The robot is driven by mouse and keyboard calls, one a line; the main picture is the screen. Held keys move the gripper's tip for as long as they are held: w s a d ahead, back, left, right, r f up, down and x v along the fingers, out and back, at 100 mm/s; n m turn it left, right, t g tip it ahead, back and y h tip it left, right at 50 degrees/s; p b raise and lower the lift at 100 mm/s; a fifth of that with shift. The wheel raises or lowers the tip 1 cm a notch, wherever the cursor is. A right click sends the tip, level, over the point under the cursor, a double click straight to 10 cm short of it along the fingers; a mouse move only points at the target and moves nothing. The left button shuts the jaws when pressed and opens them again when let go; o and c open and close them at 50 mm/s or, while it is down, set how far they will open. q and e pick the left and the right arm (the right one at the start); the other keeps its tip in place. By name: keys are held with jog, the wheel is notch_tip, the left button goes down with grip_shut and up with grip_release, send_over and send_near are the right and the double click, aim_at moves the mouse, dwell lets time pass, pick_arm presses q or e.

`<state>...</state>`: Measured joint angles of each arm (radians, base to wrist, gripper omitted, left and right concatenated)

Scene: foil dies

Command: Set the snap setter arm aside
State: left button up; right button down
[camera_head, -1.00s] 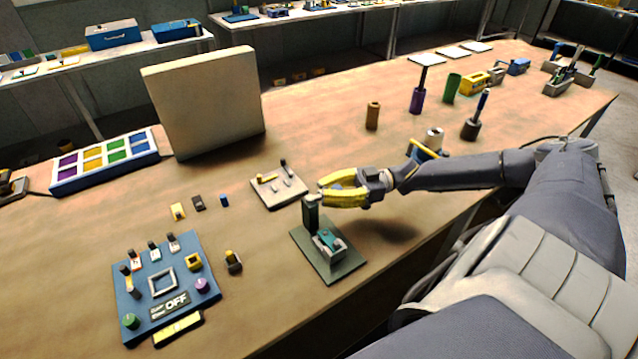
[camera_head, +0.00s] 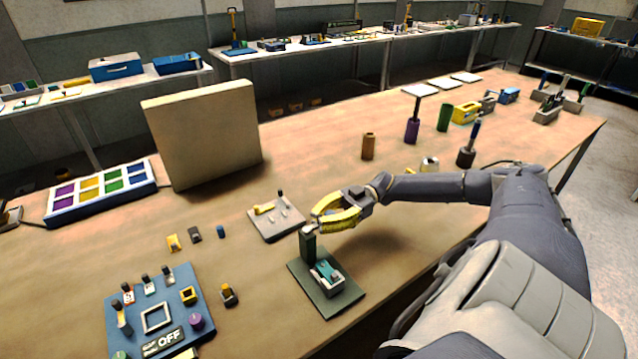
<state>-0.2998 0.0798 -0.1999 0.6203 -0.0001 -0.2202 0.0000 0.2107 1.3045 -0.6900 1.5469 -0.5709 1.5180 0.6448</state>
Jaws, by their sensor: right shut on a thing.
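The snap setter is a dark green base plate (camera_head: 338,297) with an upright post (camera_head: 307,243) and a teal and grey block (camera_head: 327,277) on it. My right gripper (camera_head: 318,219), with yellow fingers, is at the top of the post. It is shut on a small grey piece there, which appears to be the snap setter arm (camera_head: 309,227). The fingers hide most of that piece, and I cannot tell whether it still touches the post. My left gripper is not in view.
A grey tray (camera_head: 272,228) with small pegs lies just behind the setter. A blue panel (camera_head: 185,312) marked OFF is at front left. A tan upright board (camera_head: 204,130) stands behind. Brown, purple and green cylinders stand at back right.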

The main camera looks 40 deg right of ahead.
jog(key=c, duration=1.4)
grip_release()
jog(key=s+d, duration=0.2)
jog(key=d, duration=1)
